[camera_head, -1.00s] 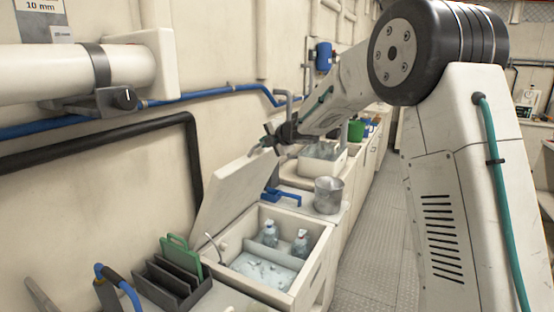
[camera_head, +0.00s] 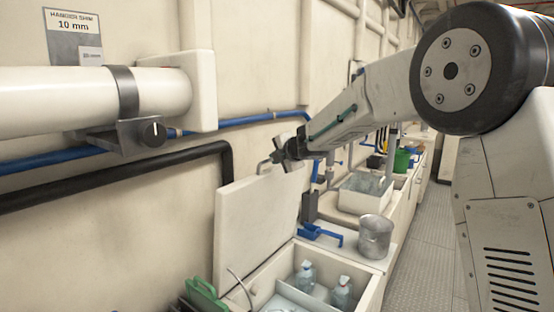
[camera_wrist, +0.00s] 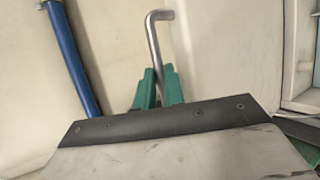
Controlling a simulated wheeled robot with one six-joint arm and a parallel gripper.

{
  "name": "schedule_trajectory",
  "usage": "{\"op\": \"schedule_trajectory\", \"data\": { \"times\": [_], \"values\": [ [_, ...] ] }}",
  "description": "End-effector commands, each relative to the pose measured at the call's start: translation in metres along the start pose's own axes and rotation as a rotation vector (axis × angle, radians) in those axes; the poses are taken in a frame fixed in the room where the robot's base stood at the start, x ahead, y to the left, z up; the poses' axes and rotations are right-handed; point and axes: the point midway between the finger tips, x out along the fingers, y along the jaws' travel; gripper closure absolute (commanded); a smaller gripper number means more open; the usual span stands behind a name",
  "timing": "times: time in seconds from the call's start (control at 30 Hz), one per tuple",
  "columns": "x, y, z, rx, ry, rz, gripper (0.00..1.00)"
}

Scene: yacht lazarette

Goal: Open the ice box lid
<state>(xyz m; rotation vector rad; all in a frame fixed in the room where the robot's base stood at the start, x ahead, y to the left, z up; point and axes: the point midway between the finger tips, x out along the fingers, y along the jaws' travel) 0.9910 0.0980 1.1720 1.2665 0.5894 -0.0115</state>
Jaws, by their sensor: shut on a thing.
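The ice box (camera_head: 372,297) is open, with its white lid (camera_head: 254,222) raised steeply on the wall side. Two clear bottles, one of them here (camera_head: 341,291), stand inside. My gripper (camera_head: 272,158) is at the lid's top edge. In the wrist view its green fingertips (camera_wrist: 158,88) are shut around a bent metal handle (camera_wrist: 158,42), whose upper end sticks out above them. Where the handle joins the lid is hidden. The box's lower part is cut off by the frame.
A blue pipe (camera_head: 255,118) and a black pipe (camera_head: 120,172) run along the wall near the lid. A metal bucket (camera_head: 375,236), a blue tool (camera_head: 318,234) and a sink basin (camera_head: 366,192) are beyond the box. A green board (camera_head: 205,295) is at the near side. The aisle floor is clear.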

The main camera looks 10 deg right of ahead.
Motion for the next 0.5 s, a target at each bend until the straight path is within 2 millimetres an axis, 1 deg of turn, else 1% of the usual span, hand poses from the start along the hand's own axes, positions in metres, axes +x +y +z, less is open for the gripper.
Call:
{"op": "schedule_trajectory", "data": {
  "times": [0.03, 0.07, 0.1, 0.13, 0.17, 0.4, 0.5],
  "values": [
    [-0.0034, 0.0079, 0.0046, 0.0, -0.009, 0.012, 1.0],
    [-0.0035, 0.008, 0.0046, 0.0, -0.008, 0.012, 1.0],
    [-0.0035, 0.0079, 0.0045, 0.0, -0.008, 0.012, 0.78],
    [-0.0034, 0.0075, 0.0043, 0.0, -0.008, 0.012, 0.7],
    [-0.0032, 0.007, 0.0039, 0.0, -0.007, 0.011, 0.67],
    [-0.0018, 0.0042, 0.0012, -0.001, -0.001, 0.007, 0.67],
    [-0.0066, 0.0043, 0.0011, -0.001, -0.001, 0.007, 0.67]
  ]
}}
